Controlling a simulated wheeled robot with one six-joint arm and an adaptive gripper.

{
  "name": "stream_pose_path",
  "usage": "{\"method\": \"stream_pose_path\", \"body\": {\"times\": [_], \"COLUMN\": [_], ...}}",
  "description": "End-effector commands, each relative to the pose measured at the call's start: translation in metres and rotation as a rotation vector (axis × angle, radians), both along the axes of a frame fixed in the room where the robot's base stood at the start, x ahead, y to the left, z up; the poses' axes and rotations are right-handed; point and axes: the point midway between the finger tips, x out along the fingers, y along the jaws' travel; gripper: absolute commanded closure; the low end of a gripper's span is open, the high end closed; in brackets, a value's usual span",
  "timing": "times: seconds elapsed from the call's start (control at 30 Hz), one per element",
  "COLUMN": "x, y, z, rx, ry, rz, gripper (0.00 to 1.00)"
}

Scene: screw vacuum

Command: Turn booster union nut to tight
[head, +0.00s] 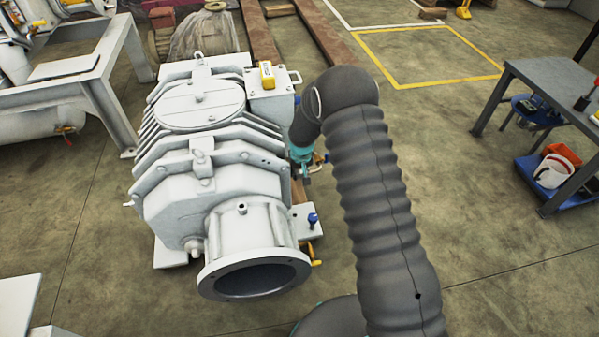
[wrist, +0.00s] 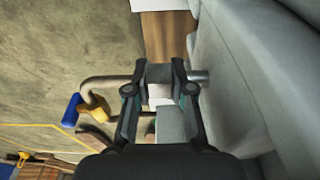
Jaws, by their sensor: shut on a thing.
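The large white vacuum pump (head: 215,190) stands on the floor in the head view. My gripper (head: 302,165) is at its right side, partly hidden by my arm. In the wrist view my gripper (wrist: 163,78) is shut around a pale grey piece (wrist: 160,92) on a thin metal pipe (wrist: 103,83). This piece appears to be the booster union nut, mostly covered by the fingers. The pipe runs between the fingers and comes out towards the pump's grey side wall (wrist: 235,85). Whether the nut is tight cannot be seen.
A brass fitting with a blue handle (wrist: 72,108) is left of my fingers. A blue-topped fitting (head: 313,219) and a yellow handle (head: 315,257) are low beside the pump. A grey workbench (head: 555,85) stands right, with open floor between.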

Motion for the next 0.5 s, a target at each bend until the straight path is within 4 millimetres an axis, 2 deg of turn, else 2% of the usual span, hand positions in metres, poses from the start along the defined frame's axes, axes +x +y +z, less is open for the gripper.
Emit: {"method": "stream_pose_path", "body": {"times": [0.5], "x": [0.0014], "y": [0.0002], "z": [-0.0003], "rx": [-0.049], "ry": [0.169], "rz": [0.001], "gripper": [1.00]}}
